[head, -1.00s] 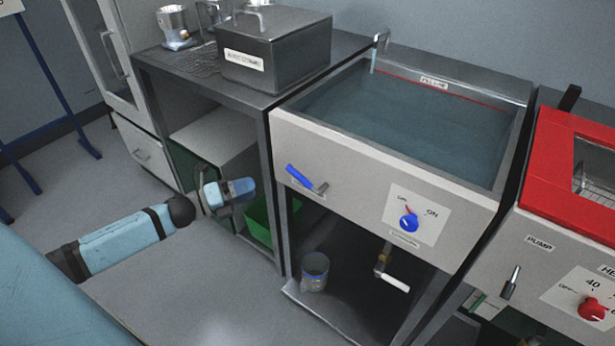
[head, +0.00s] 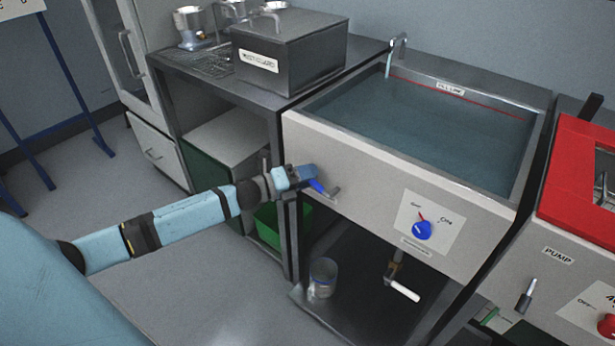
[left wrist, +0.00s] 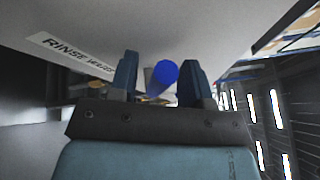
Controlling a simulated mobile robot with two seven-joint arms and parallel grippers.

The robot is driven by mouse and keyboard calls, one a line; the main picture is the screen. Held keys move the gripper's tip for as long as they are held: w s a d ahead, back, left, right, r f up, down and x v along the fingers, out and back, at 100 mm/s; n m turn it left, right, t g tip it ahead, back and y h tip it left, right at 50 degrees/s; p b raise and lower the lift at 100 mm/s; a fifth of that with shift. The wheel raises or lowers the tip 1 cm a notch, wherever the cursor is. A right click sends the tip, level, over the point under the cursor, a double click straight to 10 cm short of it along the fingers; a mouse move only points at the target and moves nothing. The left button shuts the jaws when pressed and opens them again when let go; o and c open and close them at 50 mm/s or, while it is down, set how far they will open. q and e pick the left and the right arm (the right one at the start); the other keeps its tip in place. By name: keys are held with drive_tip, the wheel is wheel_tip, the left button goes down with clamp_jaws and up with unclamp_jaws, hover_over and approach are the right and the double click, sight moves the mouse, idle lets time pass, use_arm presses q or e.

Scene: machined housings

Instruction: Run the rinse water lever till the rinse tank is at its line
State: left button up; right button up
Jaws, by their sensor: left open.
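The rinse tank (head: 300,128) is the grey-fronted basin in the middle of the head view, holding blue-grey water (head: 430,130). A red line (head: 480,102) runs along its back wall, and the water surface looks close under it. A thin pale stream (head: 388,66) shows below the spout (head: 400,44). The blue-handled lever (head: 317,187) is on the tank's front left. My left gripper (head: 308,175) is at this lever. In the left wrist view, the blue lever end (left wrist: 164,74) lies between the open fingers (left wrist: 157,78), beside a "RINSE WATER" label (left wrist: 68,52). My right gripper is out of view.
A blue knob (head: 422,230) sits on the tank's front panel. A white-handled valve (head: 404,291) and a metal can (head: 322,278) are below. A green bin (head: 268,228) is left of them. A red-topped unit (head: 573,170) stands at the right.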

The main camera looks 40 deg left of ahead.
use_arm(q)
drive_tip(key=shift+c, duration=0.2)
clamp_jaws()
drive_tip(key=shift+a+f+n+t+b, duration=0.1)
drive_tip(key=shift+f+n+t+b, duration=0.3)
drive_tip(key=shift+f+n+b, duration=0.35)
drive_tip(key=shift+a+f+n+b, duration=0.1)
drive_tip(key=shift+f+n+b, duration=0.35)
drive_tip(key=shift+b, duration=0.05)
drive_tip(key=shift+f+n+t+h+b, duration=0.35)
drive_tip(key=shift+n+t, duration=0.45)
drive_tip(key=shift+n, duration=0.2)
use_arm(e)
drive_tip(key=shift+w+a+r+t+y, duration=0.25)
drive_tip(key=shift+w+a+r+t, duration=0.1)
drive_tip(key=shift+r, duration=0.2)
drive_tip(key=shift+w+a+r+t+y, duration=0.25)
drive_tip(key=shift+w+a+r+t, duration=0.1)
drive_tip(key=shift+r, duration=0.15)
use_arm(q)
drive_tip(key=shift+o, duration=0.2)
unclamp_jaws()
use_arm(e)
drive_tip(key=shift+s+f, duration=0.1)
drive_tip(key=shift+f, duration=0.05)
